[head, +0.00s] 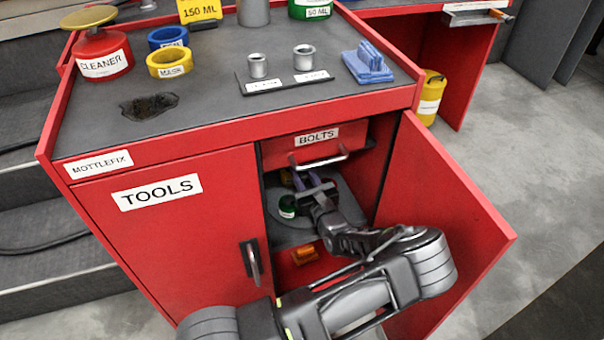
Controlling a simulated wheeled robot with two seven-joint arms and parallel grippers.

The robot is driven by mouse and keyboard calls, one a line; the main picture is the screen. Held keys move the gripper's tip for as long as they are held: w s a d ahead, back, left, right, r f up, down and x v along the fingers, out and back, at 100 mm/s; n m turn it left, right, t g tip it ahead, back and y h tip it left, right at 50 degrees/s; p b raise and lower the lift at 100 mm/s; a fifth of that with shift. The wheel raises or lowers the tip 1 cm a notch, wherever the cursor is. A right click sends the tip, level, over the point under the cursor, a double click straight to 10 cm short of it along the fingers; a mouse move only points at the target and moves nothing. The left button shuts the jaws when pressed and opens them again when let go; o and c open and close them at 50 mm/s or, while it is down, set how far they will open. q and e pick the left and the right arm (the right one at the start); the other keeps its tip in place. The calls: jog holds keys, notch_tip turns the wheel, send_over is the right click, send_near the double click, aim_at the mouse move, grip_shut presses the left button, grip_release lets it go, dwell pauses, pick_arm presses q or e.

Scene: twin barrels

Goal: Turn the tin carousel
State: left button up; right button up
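The tin carousel is a grey round plate (345,203) inside the open right compartment of the red cabinet. A green tin with a white label (288,207) stands on its left side. A small yellowish tin (287,178) shows behind it, partly hidden. My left gripper (304,178) reaches into the compartment over the carousel, just right of the green tin. Its two fingers look apart, with nothing clearly seen between them. Whether they touch anything is hard to tell. My gripper and wrist hide part of the plate. My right gripper is not in view.
The BOLTS drawer (318,147) hangs just above my gripper. The cabinet door (445,235) stands open on the right, close to my arm. The TOOLS door (165,225) is shut. An orange object (303,255) lies low in the compartment. Cups and containers stand on top.

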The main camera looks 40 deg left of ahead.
pick_arm(q)
grip_shut()
dwell(0.9)
